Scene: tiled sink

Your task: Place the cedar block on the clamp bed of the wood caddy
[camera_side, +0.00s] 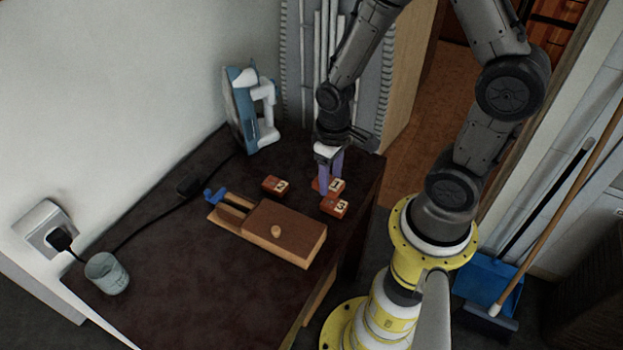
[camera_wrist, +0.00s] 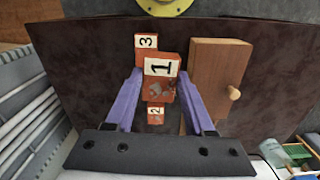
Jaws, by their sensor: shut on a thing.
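Three reddish wooden blocks carry number labels; no label says cedar, so I cannot tell which is the cedar block. My gripper (camera_side: 328,176), with purple fingers, is shut on block 1 (camera_side: 322,186), which also shows between the fingers in the wrist view (camera_wrist: 160,88). I cannot tell whether block 1 is clear of the table. Block 2 (camera_side: 275,185) and block 3 (camera_side: 334,207) lie on either side of it. The wood caddy (camera_side: 285,234) has a lidded box with a round knob and, at its left end, a low open bed (camera_side: 224,217) with a blue clamp part (camera_side: 214,196).
The dark table (camera_side: 180,275) is clear in front of the caddy. A blue-white iron (camera_side: 250,110) stands at the back, its cord running left to a wall socket (camera_side: 45,230). A glass cup (camera_side: 106,273) stands at the left. The table's right edge is near block 3.

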